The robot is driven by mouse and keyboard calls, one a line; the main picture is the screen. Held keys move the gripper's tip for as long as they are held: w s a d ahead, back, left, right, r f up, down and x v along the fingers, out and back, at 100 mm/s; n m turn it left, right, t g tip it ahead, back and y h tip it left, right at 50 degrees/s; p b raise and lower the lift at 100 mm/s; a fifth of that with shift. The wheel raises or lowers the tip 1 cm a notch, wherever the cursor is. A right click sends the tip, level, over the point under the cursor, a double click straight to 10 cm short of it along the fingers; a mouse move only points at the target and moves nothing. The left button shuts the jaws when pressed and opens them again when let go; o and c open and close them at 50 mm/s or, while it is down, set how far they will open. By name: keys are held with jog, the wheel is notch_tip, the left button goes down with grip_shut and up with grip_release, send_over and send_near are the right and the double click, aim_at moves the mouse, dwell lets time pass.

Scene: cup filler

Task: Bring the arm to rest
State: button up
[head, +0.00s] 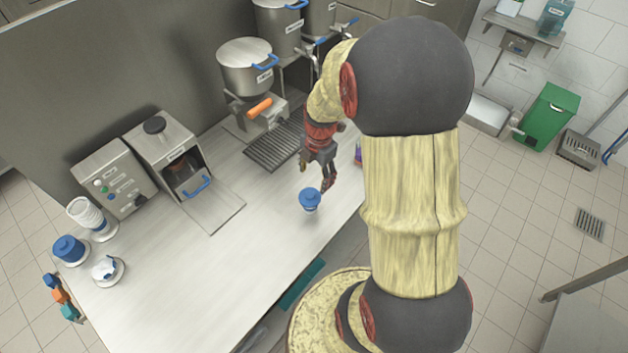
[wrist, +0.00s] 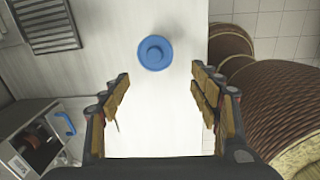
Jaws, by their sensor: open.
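My gripper (head: 318,180) hangs from my bent arm over the right side of the steel counter (head: 230,260). In the wrist view my gripper (wrist: 160,105) shows its two fingers spread wide, with only bare counter between them. A cup with a blue lid (head: 310,199) stands upright on the counter, close to my gripper. In the wrist view the blue lid (wrist: 155,53) lies ahead of the fingertips, apart from both fingers. My upper arm hides part of the counter's right end in the head view.
An open-fronted machine (head: 170,155) stands at the back left, beside a control box (head: 115,180). A steel pot dispenser (head: 246,68) stands behind a drip grate (head: 275,145). Stacked white cups (head: 88,215) and blue lids (head: 69,249) are at the left end. The counter's front middle is clear.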

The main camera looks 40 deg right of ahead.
dwell(0.7)
jog(key=s+a+r+m+t+b, duration=0.2)
jog(key=s+a+r+m+b, duration=0.3)
jog(key=a+m, duration=0.4)
jog(key=s+a+r+m+t+b, duration=0.2)
jog(key=s+a+r+m+b, duration=0.4)
jog(key=a, duration=0.6)
notch_tip(320, 180, up, 2)
jog(key=m, duration=0.3)
jog(key=shift+s+r+m+t, duration=0.15)
jog(key=shift+r+m+t, duration=0.15)
jog(key=shift+m, duration=0.1)
